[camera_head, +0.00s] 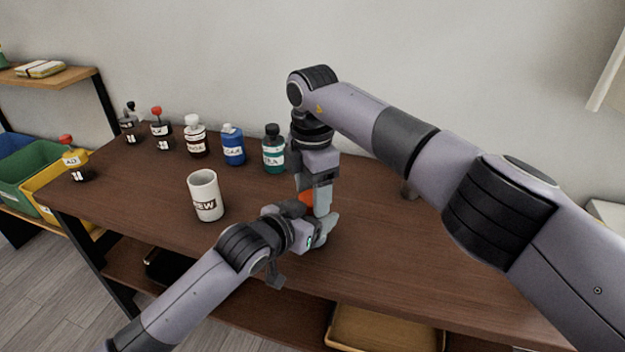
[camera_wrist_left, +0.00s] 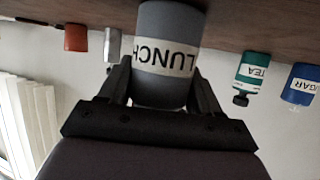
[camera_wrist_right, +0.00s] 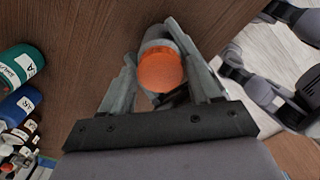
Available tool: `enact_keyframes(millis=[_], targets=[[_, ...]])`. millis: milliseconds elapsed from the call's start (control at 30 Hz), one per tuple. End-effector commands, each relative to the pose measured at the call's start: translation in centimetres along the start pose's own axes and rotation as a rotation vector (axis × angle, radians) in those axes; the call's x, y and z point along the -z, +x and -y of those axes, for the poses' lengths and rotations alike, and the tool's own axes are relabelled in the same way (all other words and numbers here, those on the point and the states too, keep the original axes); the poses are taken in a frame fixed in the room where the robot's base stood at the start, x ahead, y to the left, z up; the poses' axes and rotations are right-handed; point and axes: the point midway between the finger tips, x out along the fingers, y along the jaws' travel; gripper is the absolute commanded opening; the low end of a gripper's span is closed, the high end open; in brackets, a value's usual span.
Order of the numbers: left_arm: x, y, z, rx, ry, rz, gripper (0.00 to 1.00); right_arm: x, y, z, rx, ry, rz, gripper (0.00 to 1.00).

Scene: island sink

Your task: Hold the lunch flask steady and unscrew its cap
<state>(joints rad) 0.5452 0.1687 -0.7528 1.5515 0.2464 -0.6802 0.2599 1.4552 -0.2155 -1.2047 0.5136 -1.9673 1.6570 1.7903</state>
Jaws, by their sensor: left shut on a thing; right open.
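The lunch flask (camera_wrist_left: 166,60) is a grey cylinder with a white LUNCH label, upside down in the left wrist view. My left gripper (camera_head: 322,228) is shut on its body, with a finger on each side. The flask's orange cap (camera_wrist_right: 160,71) faces the right wrist camera, on top of the grey body. A bit of orange (camera_head: 306,198) shows beside the fingers in the head view. My right gripper (camera_wrist_right: 160,75) is open around the cap, a finger on each side. In the head view it points down from above, and most of the flask is hidden.
A white mug (camera_head: 205,197) stands left of the grippers. A teal TEA bottle (camera_head: 273,150), a blue SUGAR bottle (camera_head: 233,146) and several other bottles line the back left. In the left wrist view, a red-orange object (camera_wrist_left: 76,38) and a metallic one (camera_wrist_left: 112,46) stand behind the flask.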

Motion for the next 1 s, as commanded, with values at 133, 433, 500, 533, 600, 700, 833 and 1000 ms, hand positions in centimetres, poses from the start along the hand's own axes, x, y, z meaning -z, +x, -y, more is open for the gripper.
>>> enact_keyframes(millis=[133,433,500,533,600,700,833,1000], targets=[[-0.04,0.01,0.02,0.001,0.0,0.001,0.0,-0.03,0.03,0.0,0.0,0.0,0.001,0.63],[-0.04,0.01,0.02,0.0,0.001,0.001,0.0,-0.03,0.01,0.0,0.0,-0.002,0.0,0.15],[-0.04,0.01,0.01,0.0,0.001,0.001,0.0,-0.03,0.0,0.0,0.0,-0.021,0.001,0.15],[-0.04,0.01,0.01,0.0,0.001,0.001,0.0,-0.04,0.0,0.0,0.0,-0.039,0.001,0.15],[-0.04,0.01,0.01,0.0,0.001,0.001,0.0,-0.06,-0.01,0.0,0.0,-0.107,0.002,0.15],[-0.05,0.01,0.01,0.0,0.001,0.001,0.0,-0.06,-0.02,0.0,0.001,-0.256,0.002,0.15],[-0.05,0.01,0.01,0.0,0.001,0.001,0.0,-0.06,-0.06,-0.02,0.0,-0.469,0.003,0.15],[-0.05,0.01,0.01,0.0,0.001,0.001,0.0,-0.04,-0.09,-0.04,-0.001,-0.747,0.002,0.15]])
